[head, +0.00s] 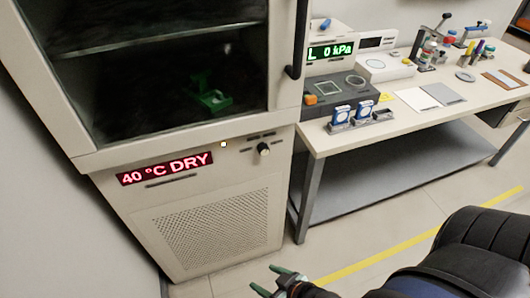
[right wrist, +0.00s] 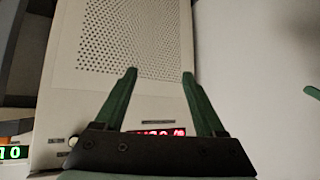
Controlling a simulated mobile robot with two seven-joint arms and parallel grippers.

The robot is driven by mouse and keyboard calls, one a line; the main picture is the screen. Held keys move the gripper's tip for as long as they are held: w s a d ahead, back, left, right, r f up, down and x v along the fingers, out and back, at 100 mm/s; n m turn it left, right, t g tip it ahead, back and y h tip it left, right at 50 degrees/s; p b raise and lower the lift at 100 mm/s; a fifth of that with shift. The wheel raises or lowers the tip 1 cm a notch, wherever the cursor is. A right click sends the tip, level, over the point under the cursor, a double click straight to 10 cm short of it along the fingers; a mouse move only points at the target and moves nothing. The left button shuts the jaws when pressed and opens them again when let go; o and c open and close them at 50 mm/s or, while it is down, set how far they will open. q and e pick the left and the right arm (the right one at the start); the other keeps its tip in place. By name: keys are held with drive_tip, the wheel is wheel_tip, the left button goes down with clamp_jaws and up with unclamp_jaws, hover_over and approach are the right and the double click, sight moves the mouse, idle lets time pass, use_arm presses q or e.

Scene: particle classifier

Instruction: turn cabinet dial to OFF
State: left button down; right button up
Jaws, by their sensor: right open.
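The cabinet (head: 105,160) stands at the left in the head view. Its dial (head: 264,149) is a small dark knob with a light face on the lower front panel, under short dark labels too small to read. A red display (head: 165,168) left of it reads "40 °C DRY". My right gripper (head: 264,278) is open and empty at the bottom of the head view, below and apart from the dial. In the right wrist view its green fingers (right wrist: 158,72) are spread before the cabinet front, with the dial (right wrist: 73,142) left of its base. A green tip at the right edge may be my left gripper.
A perforated vent panel (head: 215,230) covers the cabinet's lower front. A dark door handle (head: 298,40) stands out above the dial. A workbench (head: 330,146) with instruments adjoins at the right. The floor has a yellow line (head: 375,262).

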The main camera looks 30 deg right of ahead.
drive_tip(key=w+d+r+m+t+h+b, duration=0.25)
drive_tip(key=w+d+b, duration=0.25)
drive_tip(key=w+b, duration=0.3)
drive_tip(key=m+t+h+b, duration=0.3)
drive_tip(key=t+h+b, duration=0.1)
drive_tip(key=t+b, duration=0.2)
approach(265, 153)
use_arm(q)
drive_tip(key=w+d+f, duration=0.1)
drive_tip(key=d+f, duration=0.2)
drive_tip(key=f, duration=0.8)
drive_tip(key=shift+w+f+m+h+b, duration=0.15)
drive_tip(key=shift+w+m+h+b, duration=0.1)
drive_tip(key=shift+m+h+b, duration=0.15)
use_arm(e)
drive_tip(key=x, duration=0.9)
drive_tip(key=shift+w+r, duration=0.15)
drive_tip(key=shift+w, duration=0.1)
drive_tip(key=shift+c, duration=0.2)
clamp_jaws()
